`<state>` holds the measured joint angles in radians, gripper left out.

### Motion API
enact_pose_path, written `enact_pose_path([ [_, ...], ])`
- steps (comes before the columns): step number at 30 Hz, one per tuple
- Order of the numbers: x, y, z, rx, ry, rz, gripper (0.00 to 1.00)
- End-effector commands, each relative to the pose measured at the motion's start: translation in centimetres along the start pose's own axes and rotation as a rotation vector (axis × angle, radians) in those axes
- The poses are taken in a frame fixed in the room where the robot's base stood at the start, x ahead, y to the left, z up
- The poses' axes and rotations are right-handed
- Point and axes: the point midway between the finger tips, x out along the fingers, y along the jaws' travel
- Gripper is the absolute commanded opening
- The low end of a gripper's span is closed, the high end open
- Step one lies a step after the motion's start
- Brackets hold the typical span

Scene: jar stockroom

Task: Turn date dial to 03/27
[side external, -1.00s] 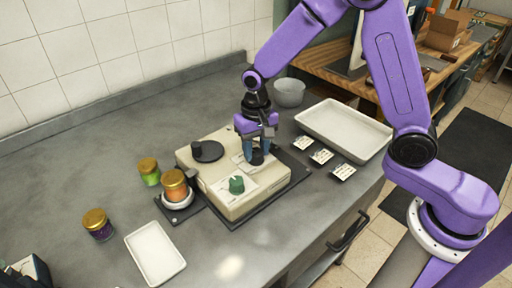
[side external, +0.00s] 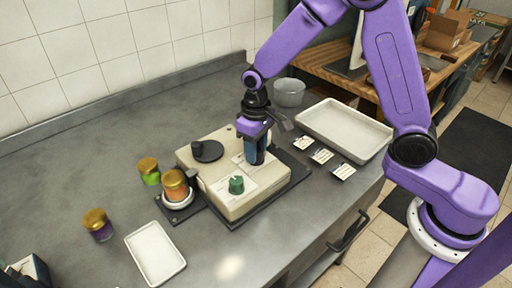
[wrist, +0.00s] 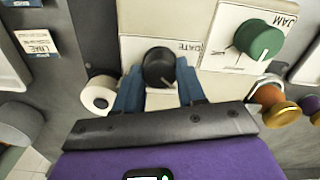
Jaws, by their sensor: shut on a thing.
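The cream dial box (side external: 213,172) sits on a dark base on the grey counter. Its black date dial (wrist: 158,67) shows in the wrist view beside a white plate lettered DATE (wrist: 187,47). My gripper (wrist: 160,78) points down with its blue fingers shut on the date dial, one on each side. In the side view my gripper (side external: 255,157) hides that dial. The dial's setting and most of its markings cannot be read. A green dial (side external: 236,185) on a plate lettered JAM stands nearer the front; it also shows in the wrist view (wrist: 259,40).
A black disc with a knob (side external: 207,151) is on the box. An orange jar (side external: 175,186) stands on a holder at its left, near a green jar (side external: 149,171) and a purple jar (side external: 98,225). A small tray (side external: 155,252), large tray (side external: 345,130), bowl (side external: 289,92) and label cards (side external: 321,156) surround it.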

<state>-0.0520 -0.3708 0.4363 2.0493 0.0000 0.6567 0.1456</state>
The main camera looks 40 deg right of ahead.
Motion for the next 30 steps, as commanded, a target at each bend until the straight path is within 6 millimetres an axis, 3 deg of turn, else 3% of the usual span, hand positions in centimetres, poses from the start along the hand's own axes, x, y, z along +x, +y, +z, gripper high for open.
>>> enact_pose_path([
  [10, -0.11, -0.03, -0.08, -0.154, 0.003, 0.000, 0.09],
  [26, -0.14, -0.03, -0.11, -0.184, 0.004, 0.000, 0.09],
  [27, -0.14, -0.03, -0.11, -0.183, 0.004, 0.000, 0.43],
  [29, -0.13, -0.03, -0.11, -0.183, 0.004, 0.000, 0.62],
  [30, -0.12, -0.03, -0.10, -0.183, 0.003, 0.000, 0.65],
])
